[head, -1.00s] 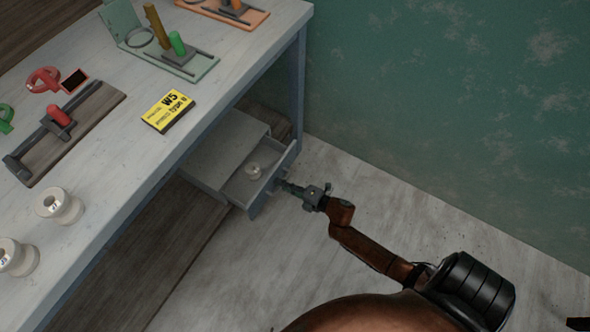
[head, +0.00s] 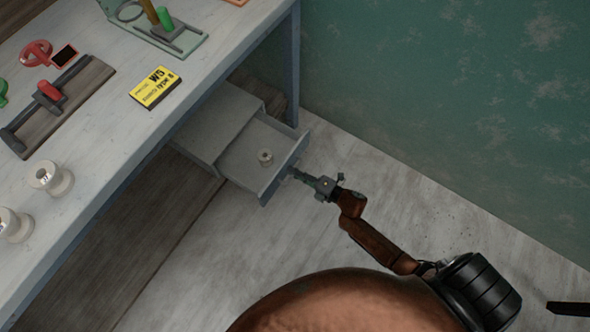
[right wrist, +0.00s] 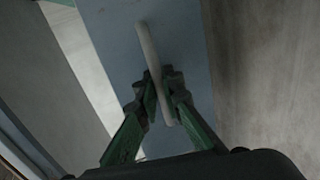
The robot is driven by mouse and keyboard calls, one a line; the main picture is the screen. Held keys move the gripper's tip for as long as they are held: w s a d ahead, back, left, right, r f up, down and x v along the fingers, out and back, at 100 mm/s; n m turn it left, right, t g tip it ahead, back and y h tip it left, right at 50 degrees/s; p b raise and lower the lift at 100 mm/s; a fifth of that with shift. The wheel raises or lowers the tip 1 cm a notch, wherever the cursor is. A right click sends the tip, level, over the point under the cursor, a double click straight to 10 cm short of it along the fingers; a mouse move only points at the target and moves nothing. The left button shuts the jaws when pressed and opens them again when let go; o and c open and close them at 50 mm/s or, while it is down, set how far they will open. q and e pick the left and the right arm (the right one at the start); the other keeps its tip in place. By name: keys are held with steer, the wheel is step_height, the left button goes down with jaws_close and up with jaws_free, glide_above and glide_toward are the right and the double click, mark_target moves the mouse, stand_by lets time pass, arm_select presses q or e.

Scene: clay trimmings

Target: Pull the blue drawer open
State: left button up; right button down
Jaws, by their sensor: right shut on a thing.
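The blue drawer (head: 284,168) under the table is partly pulled out, with its blue-grey front facing right. My right gripper (head: 293,172) is at the drawer's front. In the right wrist view the drawer front (right wrist: 120,60) fills the middle, and its pale bar handle (right wrist: 150,50) runs between the green fingers of my right gripper (right wrist: 162,92), which is shut on the handle. My left gripper is not in view.
The table (head: 105,130) above holds a yellow box (head: 155,87), white spools (head: 50,178) and a red-handled slide fixture (head: 50,95). A table leg (head: 291,70) stands just behind the drawer. The floor (head: 400,170) in front of the drawer is clear, with a green wall beyond.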

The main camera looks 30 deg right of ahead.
steer(key=c, duration=2.3)
jaws_free()
steer(key=shift+c, duration=0.2)
steer(key=v, duration=1.2)
steer(key=shift+s+d+f, duration=0.1)
steer(key=shift+d+f, duration=0.05)
